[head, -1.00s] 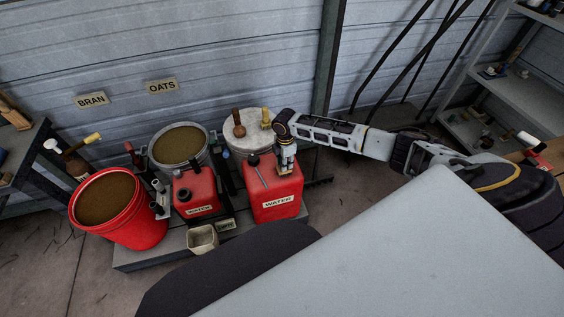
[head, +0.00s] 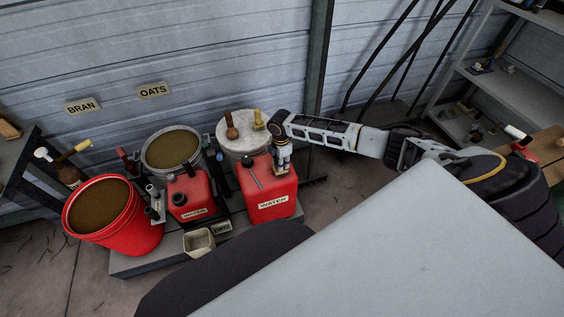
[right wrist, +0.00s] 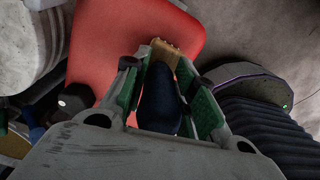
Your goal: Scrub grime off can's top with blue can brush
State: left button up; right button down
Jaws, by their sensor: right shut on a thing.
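The large red water can (head: 268,196) stands upright on the low platform, with a "WATER" label on its front. My right gripper (head: 282,168) is over the right part of its top. In the right wrist view my right gripper (right wrist: 168,98) is shut on the blue can brush (right wrist: 160,100), seen as a dark blue handle. The brush's tan end (right wrist: 165,50) shows against the red can (right wrist: 125,45). I cannot tell whether the brush touches the can. Grime on the top is not clearly visible. My left gripper is not in view.
A smaller red can (head: 190,193), a red bran bucket (head: 128,235), a grey oats bin (head: 172,150) and a lidded bin (head: 243,126) crowd around the can. A pale square tub (head: 199,242) sits in front. Shelves (head: 480,90) stand at right.

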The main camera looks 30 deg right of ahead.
jog(key=shift+w+a+f+p, duration=0.1)
jog(key=shift+w+a+p, duration=0.15)
jog(key=shift+a, duration=0.7)
jog(key=shift+w+a+p, duration=0.1)
jog(key=shift+w+a, duration=0.1)
jog(key=shift+a, duration=0.7)
jog(key=shift+d, duration=0.15)
jog(key=shift+s+d+p, duration=0.25)
jog(key=shift+d+p, duration=0.3)
jog(key=shift+d, duration=0.45)
jog(key=shift+s+d+p, duration=0.25)
jog(key=shift+d+p, duration=0.25)
jog(key=shift+d, duration=0.45)
jog(key=shift+a, duration=0.2)
jog(key=shift+w+a, duration=0.25)
jog(key=shift+a, duration=0.7)
jog(key=shift+w+a, duration=0.2)
jog(key=shift+a, duration=0.75)
jog(key=shift+d+p, duration=0.1)
jog(key=shift+p, duration=0.25)
jog(key=shift+s+d+p, duration=0.25)
jog(key=shift+d+p, duration=0.15)
jog(key=shift+d, duration=0.6)
jog(key=shift+s+d+p, duration=0.25)
jog(key=shift+d+p, duration=0.1)
jog(key=shift+d, duration=0.65)
